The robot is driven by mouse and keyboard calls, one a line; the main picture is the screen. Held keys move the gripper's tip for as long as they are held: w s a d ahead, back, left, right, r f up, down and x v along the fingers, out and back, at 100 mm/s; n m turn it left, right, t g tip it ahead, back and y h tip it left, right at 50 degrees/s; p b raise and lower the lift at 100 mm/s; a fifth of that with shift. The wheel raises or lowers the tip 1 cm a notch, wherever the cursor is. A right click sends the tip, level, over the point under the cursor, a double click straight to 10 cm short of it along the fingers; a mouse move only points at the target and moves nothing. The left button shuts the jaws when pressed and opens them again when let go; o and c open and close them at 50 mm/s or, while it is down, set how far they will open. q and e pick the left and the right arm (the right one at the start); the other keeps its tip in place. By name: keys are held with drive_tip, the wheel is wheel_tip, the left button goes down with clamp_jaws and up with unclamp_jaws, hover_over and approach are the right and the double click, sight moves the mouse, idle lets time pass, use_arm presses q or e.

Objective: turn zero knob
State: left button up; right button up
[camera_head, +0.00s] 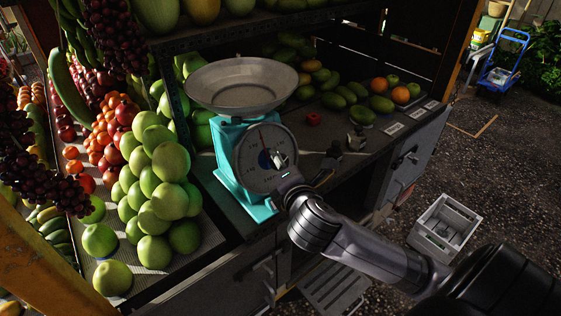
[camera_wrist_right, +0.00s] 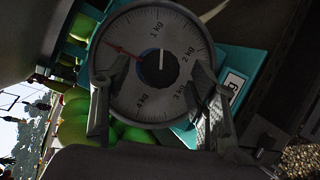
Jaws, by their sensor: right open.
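A teal kitchen scale (camera_head: 228,140) with a round metal pan (camera_head: 243,85) stands on the stall counter. Its dial (camera_head: 262,158) faces my right gripper (camera_head: 287,172). In the right wrist view the dial (camera_wrist_right: 130,38) shows kg numbers and a red needle (camera_wrist_right: 122,50) pointing to the upper left. My right gripper (camera_wrist_right: 160,78) is open, with one finger on each side of the knob and a gap between. Whether the fingertips touch the dial cannot be told. My left gripper is not in view.
Green apples (camera_head: 158,190) are piled left of the scale. Mangoes (camera_head: 340,95), oranges (camera_head: 400,95) and a single red fruit (camera_head: 313,119) lie behind and right of it. A grey crate (camera_head: 445,228) stands on the ground at the right.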

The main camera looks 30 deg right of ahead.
drive_tip(key=v, duration=0.4)
idle(0.4)
